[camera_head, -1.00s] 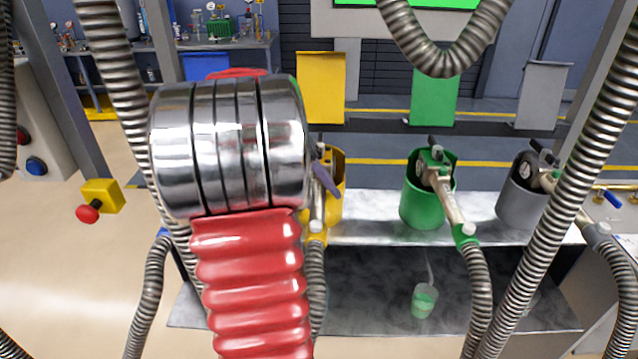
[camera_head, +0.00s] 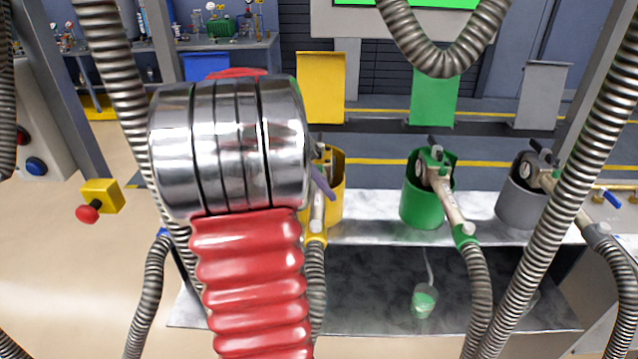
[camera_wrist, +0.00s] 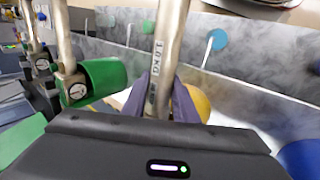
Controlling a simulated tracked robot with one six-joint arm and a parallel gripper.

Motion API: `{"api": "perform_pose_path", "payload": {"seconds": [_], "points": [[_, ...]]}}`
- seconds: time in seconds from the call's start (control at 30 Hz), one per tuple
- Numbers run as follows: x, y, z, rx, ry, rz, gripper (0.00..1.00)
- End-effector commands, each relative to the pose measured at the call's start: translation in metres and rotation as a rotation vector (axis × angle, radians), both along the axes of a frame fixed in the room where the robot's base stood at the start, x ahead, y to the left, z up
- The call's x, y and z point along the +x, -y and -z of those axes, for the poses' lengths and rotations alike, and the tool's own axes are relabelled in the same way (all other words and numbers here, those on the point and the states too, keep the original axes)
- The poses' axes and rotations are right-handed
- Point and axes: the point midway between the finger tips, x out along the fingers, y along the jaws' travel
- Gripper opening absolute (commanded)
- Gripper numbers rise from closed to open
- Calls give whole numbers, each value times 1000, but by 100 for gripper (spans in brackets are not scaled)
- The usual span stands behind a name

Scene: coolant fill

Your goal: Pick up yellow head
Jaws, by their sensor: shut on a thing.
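The yellow head (camera_head: 318,210) has a pale metal body and a yellow collar above its grey hose. In the head view it stands at its yellow holder (camera_head: 337,200), partly hidden by my arm. One purple finger of my gripper (camera_head: 323,183) shows beside it. In the wrist view the purple fingers of my gripper (camera_wrist: 163,100) lie on both sides of the head's metal shaft (camera_wrist: 167,55), marked "1.0 KG", and are shut on it. The yellow holder (camera_wrist: 198,103) shows behind the right finger. I cannot tell whether the head is clear of its holder.
A green head (camera_head: 440,185) in a green holder (camera_head: 421,206) and a grey head (camera_head: 540,170) in a grey holder (camera_head: 517,205) stand to the right. Several ribbed hoses hang around. A yellow box with a red button (camera_head: 100,196) is at left, beside open floor.

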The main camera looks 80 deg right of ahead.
Motion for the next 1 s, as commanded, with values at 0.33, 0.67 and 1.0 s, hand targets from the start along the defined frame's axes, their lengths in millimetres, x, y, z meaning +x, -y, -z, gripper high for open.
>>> {"api": "perform_pose_path", "payload": {"seconds": [0.33,0.67,1.0], "points": [[1,0,-1,-3,3,-1,0],[1,1,-17,-4,3,0,0],[1,1,-67,-5,2,0,0]]}}
